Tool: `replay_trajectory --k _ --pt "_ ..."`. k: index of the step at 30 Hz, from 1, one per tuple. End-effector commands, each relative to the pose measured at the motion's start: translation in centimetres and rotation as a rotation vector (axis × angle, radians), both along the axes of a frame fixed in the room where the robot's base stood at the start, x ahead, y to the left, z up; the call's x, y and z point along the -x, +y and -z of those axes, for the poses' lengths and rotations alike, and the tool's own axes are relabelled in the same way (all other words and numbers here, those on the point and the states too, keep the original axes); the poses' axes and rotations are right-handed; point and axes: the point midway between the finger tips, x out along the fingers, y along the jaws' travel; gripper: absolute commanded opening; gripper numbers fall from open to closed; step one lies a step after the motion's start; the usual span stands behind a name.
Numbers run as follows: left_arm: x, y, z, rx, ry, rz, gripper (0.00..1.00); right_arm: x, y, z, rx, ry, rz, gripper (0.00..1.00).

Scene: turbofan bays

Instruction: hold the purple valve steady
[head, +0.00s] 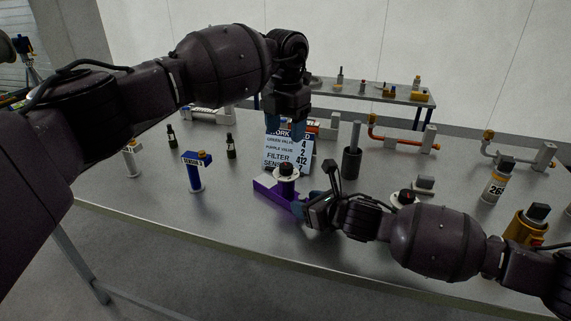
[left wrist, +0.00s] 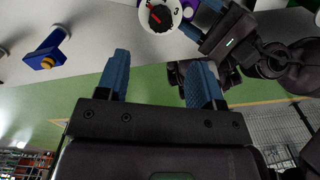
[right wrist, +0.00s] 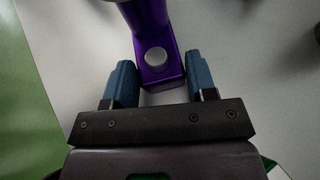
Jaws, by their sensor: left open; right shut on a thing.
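The purple valve (head: 268,191) sits on the grey table, with a purple base and a dark-knobbed dial on top. In the left wrist view its white dial (left wrist: 172,20) shows a red pointer and a "3". My right gripper (head: 308,208) is shut on the end of the valve's base; in the right wrist view the fingers (right wrist: 161,85) lie on either side of the purple base (right wrist: 155,40), near a round silver button. My left gripper (head: 287,125) is open and empty above and behind the valve, pointing down; its spread fingers (left wrist: 161,80) show in the left wrist view.
A work card (head: 290,150) stands behind the valve, partly hidden by my left gripper. A blue sensor post (head: 195,174) is to the left, a dark cylinder (head: 351,163) to the right. The front-left tabletop is clear.

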Motion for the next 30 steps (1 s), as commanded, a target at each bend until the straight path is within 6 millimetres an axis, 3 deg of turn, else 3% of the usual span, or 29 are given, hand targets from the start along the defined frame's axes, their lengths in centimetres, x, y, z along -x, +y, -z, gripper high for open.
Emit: replay_trajectory --k 9,15,21,30 --pt "0.0 0.0 5.7 0.0 0.002 -0.001 0.61 0.0 0.0 0.0 0.0 0.0 0.0 0.16" --pt "0.0 0.0 8.3 -0.001 0.001 -0.002 0.61 0.0 0.0 0.0 -0.001 0.001 0.0 0.16" --pt "0.0 0.0 9.6 0.0 0.0 -0.001 0.61 0.0 0.0 0.0 0.0 0.0 0.0 0.16" --pt "0.0 0.0 9.7 0.0 0.0 -0.002 0.61 0.0 0.0 0.0 0.0 0.0 0.0 0.16"
